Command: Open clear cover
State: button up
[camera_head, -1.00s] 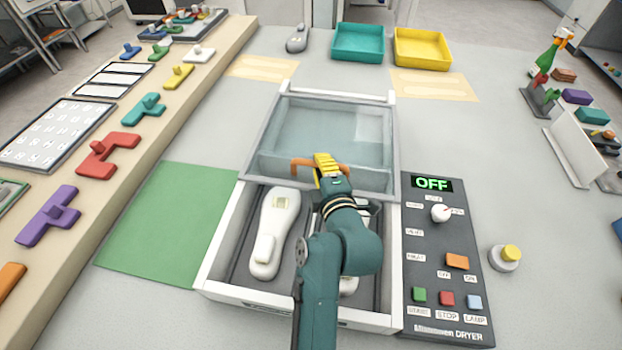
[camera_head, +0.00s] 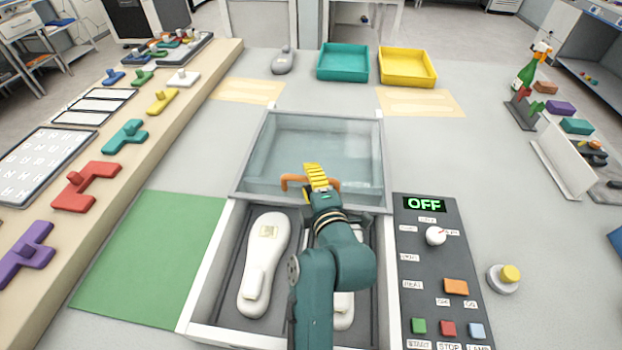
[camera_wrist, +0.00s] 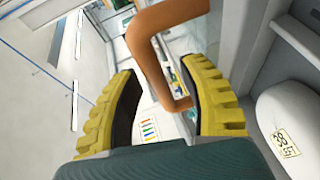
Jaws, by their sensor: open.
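The clear cover (camera_head: 320,145) stands raised at the back of the white dryer box (camera_head: 207,285), above the exposed front of the tray; its exact tilt is hard to tell. Its orange handle (camera_head: 291,181) is at the cover's lower edge in the head view. My gripper (camera_head: 312,174) is at this handle. In the wrist view, the handle (camera_wrist: 150,60) passes between the two yellow, spread fingers of my gripper (camera_wrist: 165,105). A white insole form (camera_head: 264,262) lies in the box's left side. A second one (camera_head: 343,308) is mostly hidden by my arm.
The control panel (camera_head: 418,270) reads OFF, right of the box. A yellow-topped button (camera_head: 509,273) is farther right. A green mat (camera_head: 150,255) lies left. Teal (camera_head: 342,63) and yellow (camera_head: 407,67) trays stand at the back.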

jog(key=shift+s, duration=0.1)
jog(key=v, duration=1.2)
jog(key=shift+d, duration=0.1)
